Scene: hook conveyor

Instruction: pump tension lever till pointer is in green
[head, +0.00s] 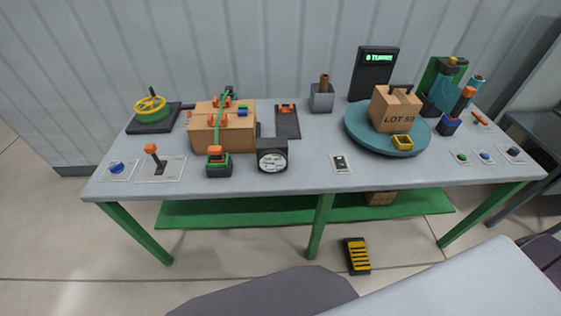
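A cardboard box (237,134) with a green strap (221,112) over it stands on the left half of the grey table. In front of it is a round white dial (272,160) in a black housing; its pointer and any green zone are too small to read. A short orange-topped lever (215,154) stands on a dark green-edged block at the box's front. Another orange-knobbed lever (153,154) rises from a pale plate to the left. I cannot tell which one is the tension lever. Neither of my grippers is in view, and nothing touches the levers.
A handwheel (150,107) with a yellow rim sits at the back left. A blue turntable (360,137) bears a carton (395,108) marked LOT 53. A dark display (373,70) stands behind. A yellow-striped pedal (357,256) lies on the floor. The table's front middle is mostly clear.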

